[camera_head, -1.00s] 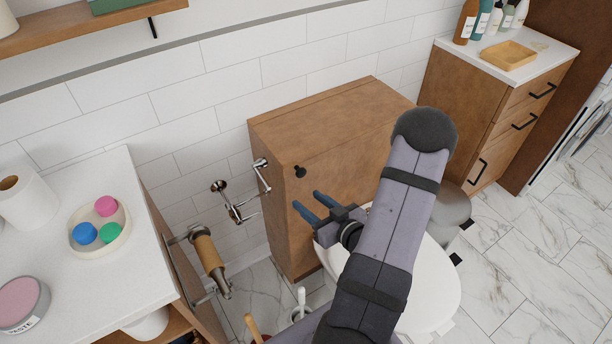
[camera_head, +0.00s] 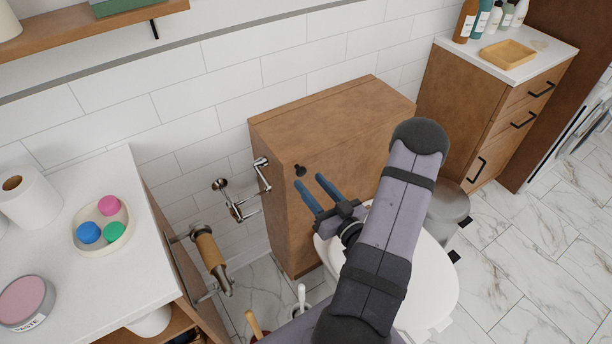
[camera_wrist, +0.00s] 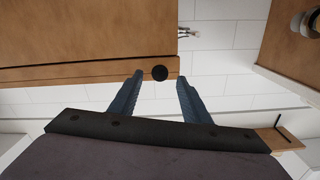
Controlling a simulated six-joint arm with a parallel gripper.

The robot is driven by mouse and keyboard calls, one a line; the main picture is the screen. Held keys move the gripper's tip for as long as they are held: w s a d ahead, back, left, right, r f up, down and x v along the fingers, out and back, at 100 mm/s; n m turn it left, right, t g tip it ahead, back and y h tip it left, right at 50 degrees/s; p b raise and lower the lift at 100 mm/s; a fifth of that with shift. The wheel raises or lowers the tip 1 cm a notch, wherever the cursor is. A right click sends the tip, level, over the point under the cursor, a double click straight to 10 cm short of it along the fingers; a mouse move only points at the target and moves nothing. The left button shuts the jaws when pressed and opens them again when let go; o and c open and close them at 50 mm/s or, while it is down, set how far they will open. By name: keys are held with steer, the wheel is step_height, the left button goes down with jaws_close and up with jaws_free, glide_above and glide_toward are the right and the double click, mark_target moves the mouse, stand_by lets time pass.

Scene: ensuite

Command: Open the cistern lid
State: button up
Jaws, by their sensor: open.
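The wooden cistern box (camera_head: 345,160) stands against the tiled wall behind the toilet. Its lid (camera_head: 315,105) is the top panel and lies flat, closed. A small black knob (camera_head: 300,170) sits on the front, near the upper left corner. My gripper (camera_head: 313,187) is open and empty, with its blue fingers just in front of and below the knob.
The white toilet (camera_head: 435,285) is under my arm. A chrome fitting (camera_head: 262,175) is on the cistern's left side. A counter (camera_head: 70,220) with a dish of coloured pieces is at left, a wooden cabinet (camera_head: 480,115) at right. A shelf (camera_head: 80,30) hangs above.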

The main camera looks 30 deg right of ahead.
mark_target(303, 173)
steer(key=shift+w+p, duration=0.3)
steer(key=shift+w, duration=1.45)
steer(key=shift+r, duration=0.1)
jaws_close()
